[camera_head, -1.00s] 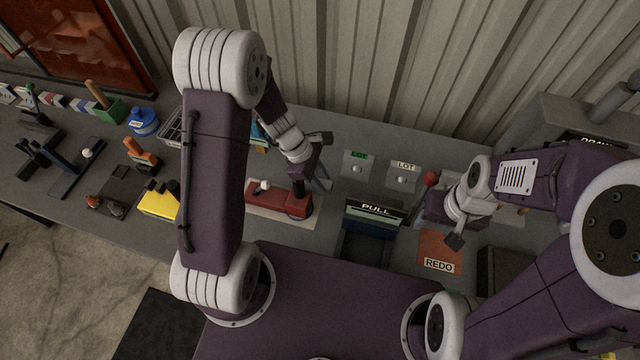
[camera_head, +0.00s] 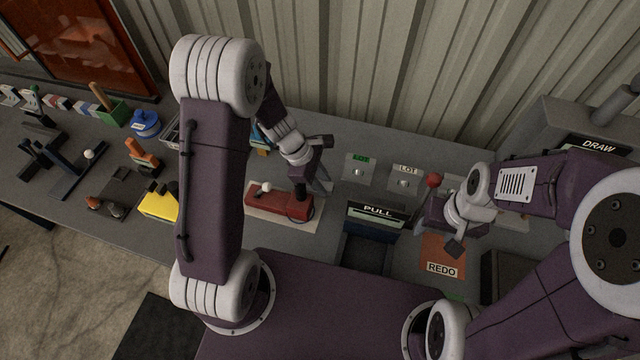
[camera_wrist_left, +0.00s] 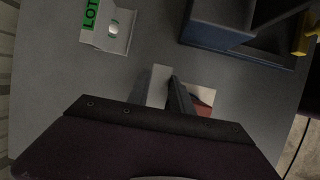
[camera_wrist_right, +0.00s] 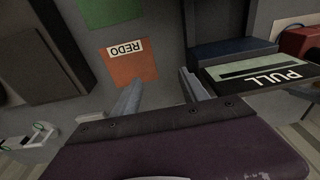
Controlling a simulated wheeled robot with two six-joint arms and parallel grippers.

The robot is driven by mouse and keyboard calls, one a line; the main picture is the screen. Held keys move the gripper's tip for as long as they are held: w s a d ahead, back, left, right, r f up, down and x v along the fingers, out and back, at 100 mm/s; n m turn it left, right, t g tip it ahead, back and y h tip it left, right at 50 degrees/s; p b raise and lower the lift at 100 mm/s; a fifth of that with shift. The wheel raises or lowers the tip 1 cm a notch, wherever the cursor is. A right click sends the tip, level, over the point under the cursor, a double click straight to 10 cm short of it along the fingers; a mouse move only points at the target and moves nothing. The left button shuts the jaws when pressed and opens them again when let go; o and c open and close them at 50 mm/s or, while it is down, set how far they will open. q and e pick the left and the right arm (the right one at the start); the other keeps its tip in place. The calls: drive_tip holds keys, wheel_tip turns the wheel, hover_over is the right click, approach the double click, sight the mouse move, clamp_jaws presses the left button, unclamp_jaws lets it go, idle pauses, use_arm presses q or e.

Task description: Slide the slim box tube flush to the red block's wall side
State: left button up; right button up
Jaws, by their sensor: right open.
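The red block (camera_head: 275,199) lies on a pale mat (camera_head: 284,221) on the grey bench, partly behind my left arm. In the left wrist view a corner of the red block (camera_wrist_left: 206,100) shows right of the fingers. My left gripper (camera_head: 315,188) is low at the right end of the block. In the left wrist view a pale narrow strip (camera_wrist_left: 159,84) shows between its fingers, which looks like the slim box tube; whether the fingers touch it I cannot tell. My right gripper (camera_wrist_right: 160,92) is open and empty above the bench, near the orange REDO patch (camera_wrist_right: 133,64).
The corrugated wall (camera_head: 400,70) runs behind the bench. A PULL drawer or bin (camera_head: 376,212) stands right of the block. LOT plates (camera_head: 359,168) lie toward the wall. A yellow block (camera_head: 158,205) is on the left. A red-knobbed lever (camera_head: 434,180) is near my right arm.

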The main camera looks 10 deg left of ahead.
use_arm(q)
drive_tip(key=shift+g, duration=0.5)
drive_tip(key=s+f, duration=0.2)
drive_tip(key=f, duration=0.1)
drive_tip(key=shift+s+a, duration=0.1)
drive_tip(key=shift+s, duration=0.2)
drive_tip(key=w+r, duration=0.2)
drive_tip(key=r, duration=0.1)
drive_tip(key=w+r+p, duration=0.1)
drive_tip(key=r, duration=0.1)
drive_tip(key=shift+a, duration=0.3)
drive_tip(key=shift+t, duration=0.4)
drive_tip(key=v, duration=0.3)
drive_tip(key=s+p+v, duration=0.1)
drive_tip(key=v, duration=0.2)
drive_tip(key=shift+w+a+r, duration=0.1)
drive_tip(key=shift+w+r, duration=0.1)
drive_tip(key=shift+r, duration=0.2)
use_arm(e)
drive_tip(key=shift+w+d+r, duration=0.1)
drive_tip(key=shift+w+r, duration=0.05)
drive_tip(key=shift+w, duration=0.3)
drive_tip(key=shift+w+d+r, duration=0.1)
drive_tip(key=shift+w, duration=0.3)
use_arm(q)
drive_tip(key=shift+a+r, duration=0.1)
